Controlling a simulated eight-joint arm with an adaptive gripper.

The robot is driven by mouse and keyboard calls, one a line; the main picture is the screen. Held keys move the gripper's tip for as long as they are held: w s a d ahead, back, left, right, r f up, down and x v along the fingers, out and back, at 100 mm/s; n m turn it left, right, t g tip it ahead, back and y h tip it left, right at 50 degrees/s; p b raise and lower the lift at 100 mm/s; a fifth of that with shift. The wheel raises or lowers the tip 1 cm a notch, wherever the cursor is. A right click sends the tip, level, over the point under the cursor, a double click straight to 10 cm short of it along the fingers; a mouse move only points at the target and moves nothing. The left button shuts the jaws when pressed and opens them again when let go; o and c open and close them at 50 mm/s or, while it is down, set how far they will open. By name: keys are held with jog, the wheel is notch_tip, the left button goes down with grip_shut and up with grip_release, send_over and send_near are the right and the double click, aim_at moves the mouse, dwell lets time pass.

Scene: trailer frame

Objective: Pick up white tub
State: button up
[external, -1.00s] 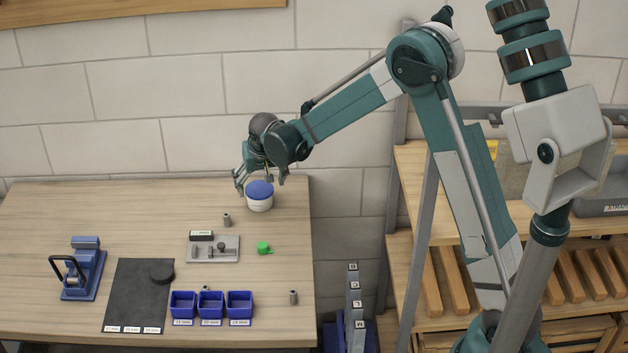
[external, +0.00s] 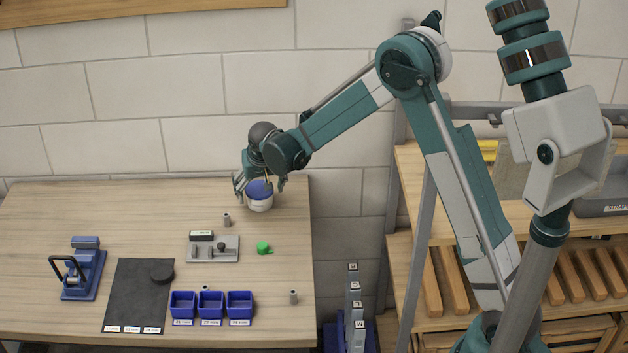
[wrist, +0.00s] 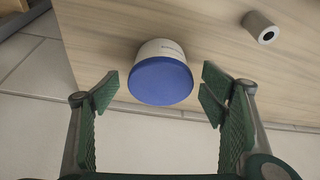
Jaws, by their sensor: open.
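The white tub (external: 259,204) with a blue lid stands upright at the back right of the wooden table. In the wrist view the tub (wrist: 161,76) appears ahead, its blue lid facing me, between the two fingers but a little beyond their tips. My gripper (external: 260,183) is over the tub from behind and above, fingers apart on either side of the lid. In the wrist view my gripper (wrist: 160,92) is open and empty, with a gap on both sides of the tub.
A grey cylinder (external: 227,220) stands close to the tub, front left; it also shows in the wrist view (wrist: 259,28). A grey fixture (external: 213,249), a green piece (external: 263,248) and blue bins (external: 211,308) lie nearer the front. The wall is close behind.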

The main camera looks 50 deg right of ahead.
aim_at(262, 190)
jog(key=shift+x, duration=1.65)
jog(key=shift+a, duration=0.1)
jog(key=shift+c, duration=0.3)
jog(key=c, duration=1.1)
